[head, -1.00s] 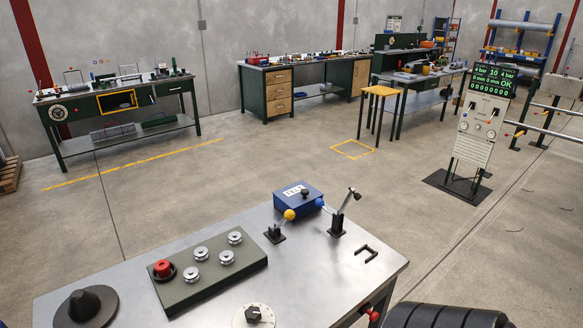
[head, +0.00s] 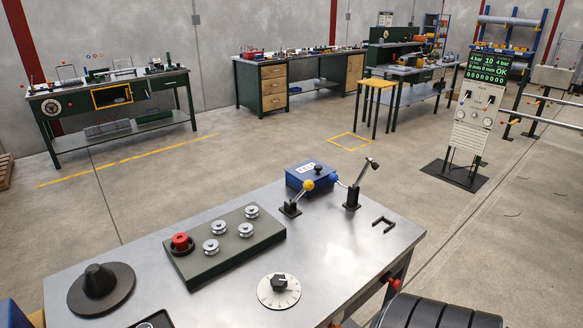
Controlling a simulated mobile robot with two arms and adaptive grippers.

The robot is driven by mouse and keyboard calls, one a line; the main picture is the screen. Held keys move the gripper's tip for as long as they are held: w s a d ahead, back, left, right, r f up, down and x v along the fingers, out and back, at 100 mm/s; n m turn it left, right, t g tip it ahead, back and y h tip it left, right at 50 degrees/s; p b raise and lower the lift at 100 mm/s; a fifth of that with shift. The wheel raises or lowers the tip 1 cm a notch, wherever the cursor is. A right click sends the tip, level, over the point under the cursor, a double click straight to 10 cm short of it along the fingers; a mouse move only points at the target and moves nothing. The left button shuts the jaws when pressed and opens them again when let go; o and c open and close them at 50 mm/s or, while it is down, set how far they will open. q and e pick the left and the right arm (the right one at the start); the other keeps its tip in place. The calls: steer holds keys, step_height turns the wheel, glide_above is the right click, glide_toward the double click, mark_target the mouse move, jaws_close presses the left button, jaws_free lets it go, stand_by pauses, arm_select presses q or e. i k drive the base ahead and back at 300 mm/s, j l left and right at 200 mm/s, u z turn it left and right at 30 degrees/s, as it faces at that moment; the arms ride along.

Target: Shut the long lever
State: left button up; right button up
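Two levers stand at the far right part of the grey metal table (head: 330,262). One lever (head: 299,198) has a yellow ball knob and a black base, and leans up to the right. The other lever (head: 361,186) has a black end, leans up to the right and looks the longer of the two. A blue knob shows between them, in front of the blue box (head: 310,176); I cannot tell which part carries it. Which lever the task means is not marked. Neither of my grippers is in view.
The table also holds a green block (head: 226,244) with a red button and several silver knobs, a black cone (head: 100,287), a white dial (head: 278,291) and a black handle (head: 383,225). A display stand (head: 473,120) is on the floor at right. Open floor lies behind the table.

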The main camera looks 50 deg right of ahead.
mark_target(308, 185)
steer(key=j+z, duration=0.1)
steer(key=z, duration=0.35)
steer(key=j+z, duration=0.1)
steer(key=z, duration=0.35)
steer(key=j+z, duration=0.1)
steer(key=z, duration=0.35)
steer(key=i, duration=0.05)
